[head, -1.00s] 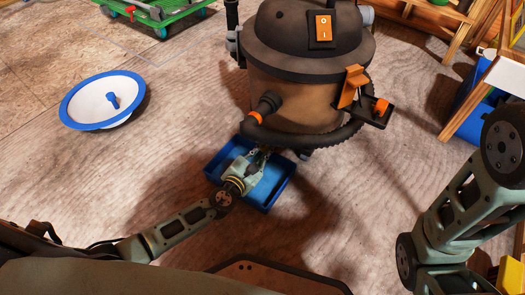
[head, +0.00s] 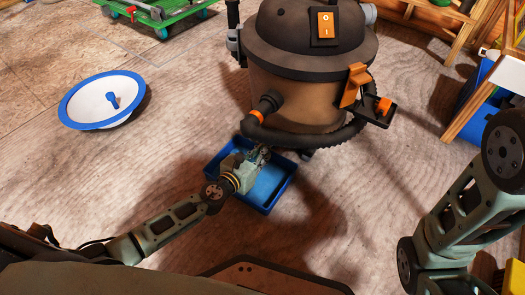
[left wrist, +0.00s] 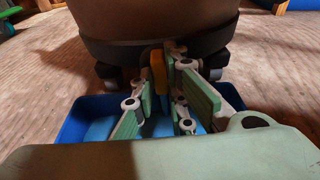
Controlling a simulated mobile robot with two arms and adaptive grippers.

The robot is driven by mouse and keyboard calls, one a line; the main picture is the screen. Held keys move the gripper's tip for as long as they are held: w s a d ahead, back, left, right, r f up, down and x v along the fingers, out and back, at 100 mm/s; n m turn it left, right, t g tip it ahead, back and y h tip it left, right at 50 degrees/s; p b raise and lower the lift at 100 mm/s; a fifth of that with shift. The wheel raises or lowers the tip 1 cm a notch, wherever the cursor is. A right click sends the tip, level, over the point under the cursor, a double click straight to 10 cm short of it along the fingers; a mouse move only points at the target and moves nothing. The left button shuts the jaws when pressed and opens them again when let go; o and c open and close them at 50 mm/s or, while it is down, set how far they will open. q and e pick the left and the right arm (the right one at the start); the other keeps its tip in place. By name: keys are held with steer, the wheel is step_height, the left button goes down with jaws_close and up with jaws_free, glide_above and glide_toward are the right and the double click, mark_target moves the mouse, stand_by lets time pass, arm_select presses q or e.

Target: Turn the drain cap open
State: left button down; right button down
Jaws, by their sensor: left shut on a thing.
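The wet-dry vacuum (head: 300,92) stands on the wooden floor, with a brown drum and a dark lid. Its drain cap (left wrist: 158,70) shows in the left wrist view as an orange-yellow piece low on the drum's front. My left gripper (head: 260,152) reaches in at the drum's base, above a blue tray (head: 281,190). In the left wrist view its green-padded fingers stand on both sides of the cap and are shut on it. In the head view the gripper and hose hide the cap. My right arm shows at right, but its gripper is out of view.
The blue tray lies under the cap and my left gripper. A black hose (head: 322,141) curves around the drum's lower front. Floor between bowl and tray is clear.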

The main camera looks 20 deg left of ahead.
arm_select(q)
steer(key=c, duration=1.8)
jaws_free()
steer(key=shift+o, duration=0.2)
steer(key=v, duration=1.2)
